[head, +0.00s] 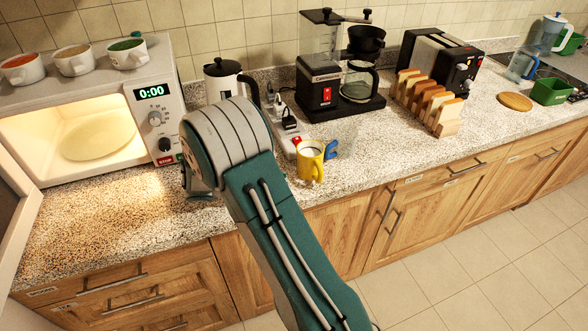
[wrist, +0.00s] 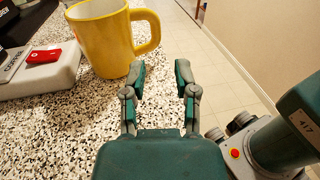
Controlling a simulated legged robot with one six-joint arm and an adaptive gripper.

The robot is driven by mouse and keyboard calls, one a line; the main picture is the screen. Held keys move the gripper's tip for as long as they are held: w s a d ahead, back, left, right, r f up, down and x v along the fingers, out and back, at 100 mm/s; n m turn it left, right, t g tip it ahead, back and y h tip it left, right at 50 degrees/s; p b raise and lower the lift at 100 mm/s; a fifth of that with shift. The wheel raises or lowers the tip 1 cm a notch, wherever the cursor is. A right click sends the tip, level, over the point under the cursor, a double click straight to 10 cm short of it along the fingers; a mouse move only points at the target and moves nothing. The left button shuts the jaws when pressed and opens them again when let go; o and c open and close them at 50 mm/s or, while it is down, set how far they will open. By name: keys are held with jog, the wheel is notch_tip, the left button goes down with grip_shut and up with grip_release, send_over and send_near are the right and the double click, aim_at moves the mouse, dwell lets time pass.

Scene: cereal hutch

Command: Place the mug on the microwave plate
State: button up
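The yellow mug (head: 309,163) stands upright on the speckled counter near its front edge, with its handle toward the front in the head view. In the wrist view the mug (wrist: 104,40) is ahead and to the left of my gripper (wrist: 161,80), with its handle to the right. My gripper is open, with nothing between its fingers, and apart from the mug. The microwave (head: 175,100) is at the left with its door open and its inside lit. Its round plate (head: 98,136) is inside and bare.
Several bowls (head: 128,54) stand on the microwave. A kettle (head: 222,80), a coffee maker (head: 318,88) and a toast rack (head: 445,118) with bread line the counter. A power strip (wrist: 42,75) lies left of the mug. The counter before the microwave is clear.

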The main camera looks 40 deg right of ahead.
aim_at(319, 182)
jog(key=shift+w+f+h, duration=0.25)
jog(key=shift+f+h, duration=0.05)
jog(key=shift+d, duration=0.15)
jog(key=x, duration=0.5)
jog(key=shift+d, duration=0.2)
jog(key=x, duration=0.4)
jog(key=shift+s+r, duration=0.15)
jog(key=shift+r, duration=0.05)
jog(key=shift+s+d, duration=0.1)
jog(key=shift+d, duration=0.55)
jog(key=shift+a, duration=0.1)
grip_shut()
jog(key=shift+a, duration=0.15)
